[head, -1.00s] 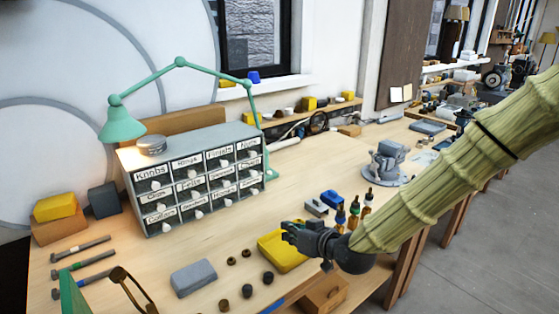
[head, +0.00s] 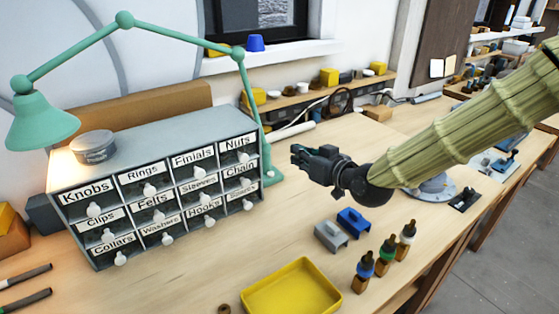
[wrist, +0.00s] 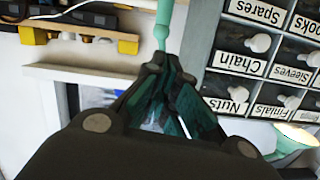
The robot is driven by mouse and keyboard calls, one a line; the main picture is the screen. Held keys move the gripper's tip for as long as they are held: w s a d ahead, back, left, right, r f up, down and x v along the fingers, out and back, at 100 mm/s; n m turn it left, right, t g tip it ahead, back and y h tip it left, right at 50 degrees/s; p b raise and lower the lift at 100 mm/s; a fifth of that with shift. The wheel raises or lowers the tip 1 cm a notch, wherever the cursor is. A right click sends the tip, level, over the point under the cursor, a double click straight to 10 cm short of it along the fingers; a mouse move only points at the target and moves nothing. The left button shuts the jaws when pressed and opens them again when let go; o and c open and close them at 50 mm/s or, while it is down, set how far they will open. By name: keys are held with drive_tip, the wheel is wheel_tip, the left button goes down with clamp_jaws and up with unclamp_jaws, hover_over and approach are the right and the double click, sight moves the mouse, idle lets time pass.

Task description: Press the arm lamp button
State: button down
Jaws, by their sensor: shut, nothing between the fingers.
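The green arm lamp (head: 185,38) stands behind and over the drawer cabinet, its shade (head: 38,120) at the left glowing onto the cabinet top. Its base (head: 272,174) sits on the bench beside the cabinet's right end, with a small pale spot on it that may be the button. My gripper (head: 296,155) is shut and empty, held above the bench to the right of the lamp base, its fingertips pointing left. In the wrist view the closed fingertips (wrist: 158,62) lie over the lower end of the green lamp post (wrist: 163,22); I cannot tell whether they touch.
The grey labelled drawer cabinet (head: 165,195) with white knobs stands left of my gripper. A shelf (head: 318,98) with yellow items runs behind.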

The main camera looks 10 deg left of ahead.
drive_tip(key=w+f+b, duration=0.1)
drive_tip(key=f, duration=0.1)
drive_tip(key=w+f+b, duration=0.1)
drive_tip(key=f, duration=0.1)
drive_tip(key=shift+w+b, duration=0.1)
drive_tip(key=shift+b, duration=0.3)
drive_tip(key=shift+w+a+f, duration=0.1)
